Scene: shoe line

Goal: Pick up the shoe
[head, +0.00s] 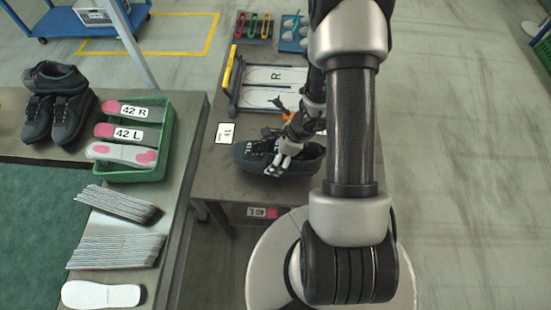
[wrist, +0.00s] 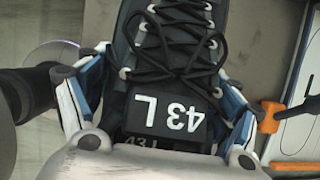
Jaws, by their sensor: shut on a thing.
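A dark shoe (head: 249,156) with black laces lies on the grey workbench in the head view, its toe to the left. In the wrist view the shoe (wrist: 180,60) fills the middle, and its tongue label reads 43 L. My gripper (head: 285,150) is over the shoe, with its fingers down on it. In the wrist view my gripper (wrist: 160,110) has one finger on each side of the shoe, shut on it around the tongue and ankle part. The fingertips are partly hidden by the shoe. I cannot tell whether the sole touches the bench.
Behind the shoe is a foot-outline board marked R (head: 276,76) with a yellow handle. A small white card (head: 225,133) lies left of it. On the left table are a green crate (head: 160,165) of insoles, stacked insoles (head: 115,250) and several dark shoes (head: 60,105).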

